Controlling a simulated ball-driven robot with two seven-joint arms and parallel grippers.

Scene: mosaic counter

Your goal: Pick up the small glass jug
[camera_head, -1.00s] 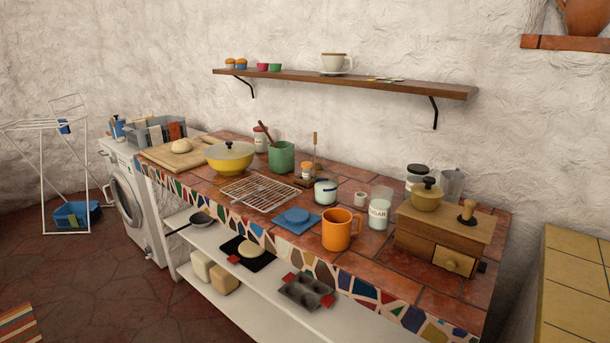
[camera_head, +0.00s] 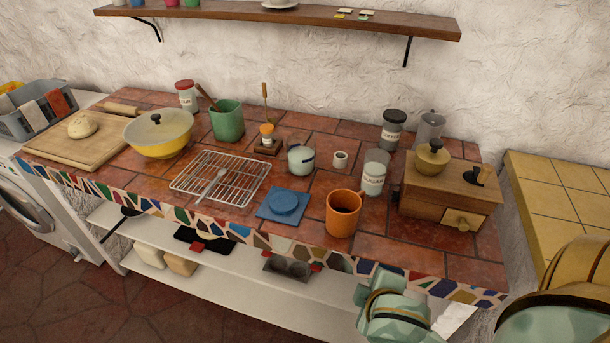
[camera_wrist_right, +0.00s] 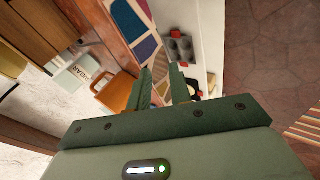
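A small clear glass vessel (camera_head: 301,159) with pale contents and a dark blue mark stands upright on the tiled counter, right of the wire rack; it looks like the glass jug, though its handle and spout are too small to make out. My right gripper shows in the right wrist view (camera_wrist_right: 160,82) with its two fingers apart and nothing between them. In the head view my green right arm is at the lower right, at the counter's front edge and well away from the glass vessel. My left gripper is not in view.
A wooden grinder (camera_head: 447,195) stands at right. The wire rack (camera_head: 220,178) lies at left. A shelf (camera_head: 280,18) hangs above.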

